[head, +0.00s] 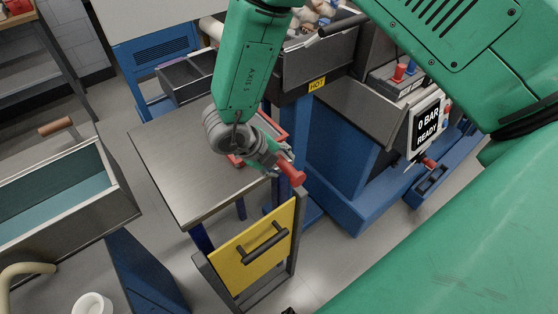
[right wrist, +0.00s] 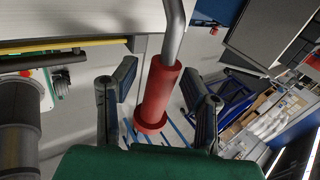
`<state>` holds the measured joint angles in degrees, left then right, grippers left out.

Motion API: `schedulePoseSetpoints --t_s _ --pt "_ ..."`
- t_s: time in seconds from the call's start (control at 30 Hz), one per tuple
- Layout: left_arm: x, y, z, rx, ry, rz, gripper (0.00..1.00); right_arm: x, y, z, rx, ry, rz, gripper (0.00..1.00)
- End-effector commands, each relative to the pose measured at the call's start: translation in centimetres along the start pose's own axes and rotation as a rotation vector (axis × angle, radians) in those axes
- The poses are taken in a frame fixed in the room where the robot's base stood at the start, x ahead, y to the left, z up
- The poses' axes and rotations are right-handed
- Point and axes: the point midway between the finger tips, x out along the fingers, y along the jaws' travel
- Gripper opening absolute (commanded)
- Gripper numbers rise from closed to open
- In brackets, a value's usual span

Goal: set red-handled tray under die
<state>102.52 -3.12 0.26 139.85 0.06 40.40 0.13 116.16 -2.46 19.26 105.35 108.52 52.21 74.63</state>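The red handle (head: 291,173) of the tray shows at my right gripper (head: 279,163) in the head view, beside the steel-topped table. In the right wrist view the handle is a red cylinder (right wrist: 158,95) on a bent grey metal rod. My right gripper (right wrist: 160,95) is open, one finger on each side of the handle, with gaps showing. A red edge (head: 237,160), perhaps the tray's rim, shows behind the gripper; my wrist hides most of that area. I cannot make out the die for certain; a HOT label (head: 317,85) marks the machine behind. My left gripper is not in view.
The steel table top (head: 185,170) is bare on its left. A yellow panel (head: 250,254) with a black handle stands in front. The blue machine base (head: 345,190) is to the right. A steel bin (head: 75,195) stands at left, with a white cup (head: 92,304) below it.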

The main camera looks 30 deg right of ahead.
Motion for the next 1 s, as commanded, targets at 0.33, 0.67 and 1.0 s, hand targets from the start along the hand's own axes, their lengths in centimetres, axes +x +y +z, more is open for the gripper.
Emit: schedulePoseSetpoints --t_s 0.33,0.67,1.0 --pt "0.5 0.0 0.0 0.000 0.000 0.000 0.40 -4.7 0.0 0.1 0.002 -0.004 0.001 0.39" --pt "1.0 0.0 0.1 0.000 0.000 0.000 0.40 -10.8 0.1 0.1 -0.001 -0.002 0.001 0.39" --pt "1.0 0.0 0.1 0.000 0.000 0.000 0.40 -12.0 0.0 0.0 -0.002 0.002 0.001 0.39"
